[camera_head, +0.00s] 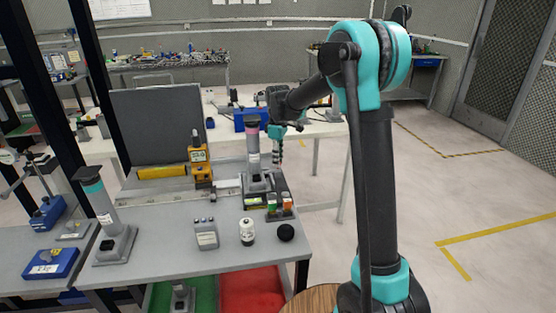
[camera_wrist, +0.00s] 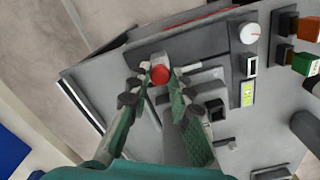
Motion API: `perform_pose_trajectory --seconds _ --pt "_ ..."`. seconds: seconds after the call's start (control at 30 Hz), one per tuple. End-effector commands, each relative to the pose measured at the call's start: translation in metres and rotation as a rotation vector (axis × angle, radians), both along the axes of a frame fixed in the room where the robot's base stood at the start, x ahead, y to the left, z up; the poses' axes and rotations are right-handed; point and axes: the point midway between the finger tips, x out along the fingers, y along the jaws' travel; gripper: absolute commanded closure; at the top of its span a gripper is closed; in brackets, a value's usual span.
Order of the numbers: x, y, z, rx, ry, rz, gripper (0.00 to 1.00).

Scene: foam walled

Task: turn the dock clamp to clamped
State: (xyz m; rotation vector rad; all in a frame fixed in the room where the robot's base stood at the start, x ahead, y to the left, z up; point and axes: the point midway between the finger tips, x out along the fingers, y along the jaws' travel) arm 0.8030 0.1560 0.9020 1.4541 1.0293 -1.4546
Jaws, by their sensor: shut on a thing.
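The dock clamp's red knob (camera_wrist: 160,74) shows in the wrist view, at the edge of a grey dock unit (camera_wrist: 222,140). My gripper (camera_wrist: 160,82) has one finger on each side of the knob and is shut on it. In the head view my gripper (camera_head: 278,150) is at the far right edge of the grey table, beside the dock with its tall dark post (camera_head: 253,155). The knob itself is hidden there. The clamp's marked positions cannot be read.
A yellow device (camera_head: 200,165), a grey box (camera_head: 206,234), a white jar (camera_head: 247,232) and a black ball (camera_head: 286,232) stand on the table.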

Motion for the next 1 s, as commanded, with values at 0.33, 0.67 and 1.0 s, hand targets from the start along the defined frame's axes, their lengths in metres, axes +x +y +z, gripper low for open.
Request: perform_pose_trajectory --seconds 0.33,0.67,1.0 --pt "0.001 0.000 0.000 0.001 -0.001 -0.001 0.77" --pt "0.000 0.000 0.000 0.000 0.000 0.000 0.59" --pt "0.000 0.000 0.026 0.000 0.000 0.000 0.59"
